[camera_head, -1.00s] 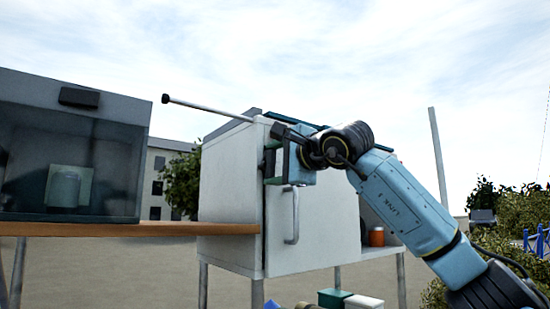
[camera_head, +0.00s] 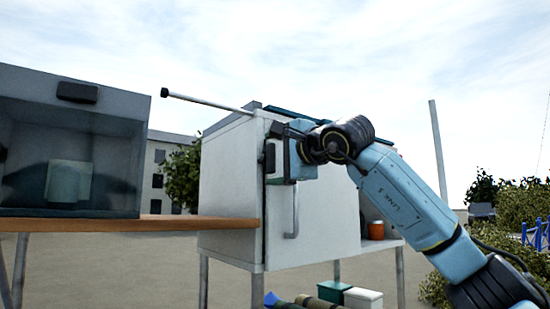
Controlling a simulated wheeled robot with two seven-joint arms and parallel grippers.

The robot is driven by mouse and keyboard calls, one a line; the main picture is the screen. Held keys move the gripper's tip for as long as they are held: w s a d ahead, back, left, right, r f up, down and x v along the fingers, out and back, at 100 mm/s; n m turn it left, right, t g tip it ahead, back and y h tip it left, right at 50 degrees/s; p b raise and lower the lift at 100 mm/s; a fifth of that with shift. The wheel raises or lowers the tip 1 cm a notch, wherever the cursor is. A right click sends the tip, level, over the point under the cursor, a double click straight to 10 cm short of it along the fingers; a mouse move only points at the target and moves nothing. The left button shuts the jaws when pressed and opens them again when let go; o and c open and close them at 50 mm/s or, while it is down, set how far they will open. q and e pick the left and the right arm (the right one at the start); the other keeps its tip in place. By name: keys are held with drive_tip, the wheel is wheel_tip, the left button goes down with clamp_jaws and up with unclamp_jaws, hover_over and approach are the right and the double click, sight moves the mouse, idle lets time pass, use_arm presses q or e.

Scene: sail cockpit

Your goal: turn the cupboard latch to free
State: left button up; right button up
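A white cupboard (camera_head: 228,185) stands on thin legs in the middle of the view, with a vertical bar handle (camera_head: 294,212) on its door. My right gripper (camera_head: 272,160) is at the upper left edge of the door, above and left of the handle. The latch is not clearly visible; the gripper covers the place where dark parts show at the door edge. I cannot tell whether the fingers are open or shut on anything. My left gripper is not in view.
A dark glass-fronted box (camera_head: 105,165) stands on a wooden counter (camera_head: 150,224) at the left. A rod (camera_head: 205,101) sticks out left from the cupboard top. An orange can (camera_head: 376,230) sits on a shelf at right. Boxes (camera_head: 362,298) lie below.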

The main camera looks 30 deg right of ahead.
drive_tip(key=shift+s, duration=0.5)
drive_tip(key=s+d+b, duration=0.1)
drive_tip(key=s+b, duration=0.2)
drive_tip(key=s, duration=0.9)
drive_tip(key=shift+s+b, duration=0.2)
drive_tip(key=shift+b, duration=0.2)
